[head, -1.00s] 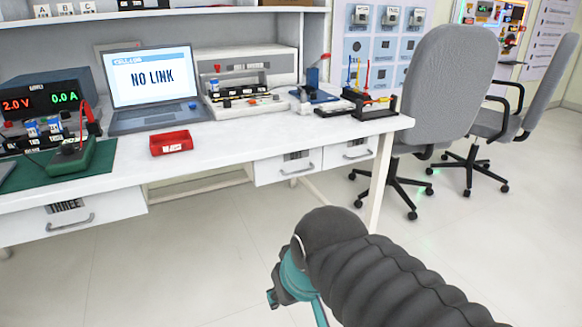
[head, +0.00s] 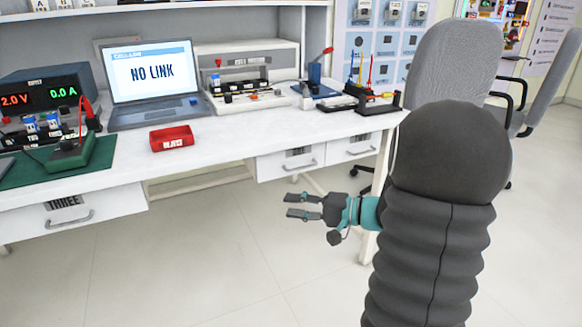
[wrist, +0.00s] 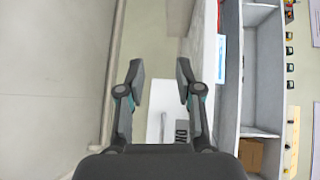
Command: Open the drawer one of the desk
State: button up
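The white desk (head: 225,133) has two small drawers under its right part: a left one (head: 290,163) and a right one (head: 352,147). Both look shut, with grey handles and labels too small to read in the head view. A wider drawer labelled THREE (head: 95,212) is at the far left. My gripper (head: 288,205) is open and empty, in front of and below the small drawers, its fingers pointing left. In the wrist view my open fingers (wrist: 161,78) show with a white drawer front (wrist: 160,124) behind them, bearing a partly hidden label.
A laptop (head: 152,85), a red bin (head: 171,138) and a power supply (head: 45,97) stand on the desk. A grey chair (head: 455,70) is at the right behind my arm. A desk leg (head: 380,185) is close behind my wrist. The floor at the left is clear.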

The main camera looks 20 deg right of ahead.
jog(key=w+d+f+m+t+h, duration=0.15)
jog(key=d+t, duration=0.25)
jog(key=d, duration=0.4)
jog(key=w+d+f+m+t+h, duration=0.1)
jog(key=d+m+t+h, duration=0.2)
jog(key=d, duration=0.4)
jog(key=p, duration=0.2)
send_near(306, 170)
jog(key=w+a+r, duration=0.1)
jog(key=a, duration=0.1)
jog(key=w+a+r, duration=0.1)
jog(key=w+a, duration=0.1)
jog(key=w+a+r, duration=0.2)
jog(key=shift+r, duration=0.1)
grip_shut()
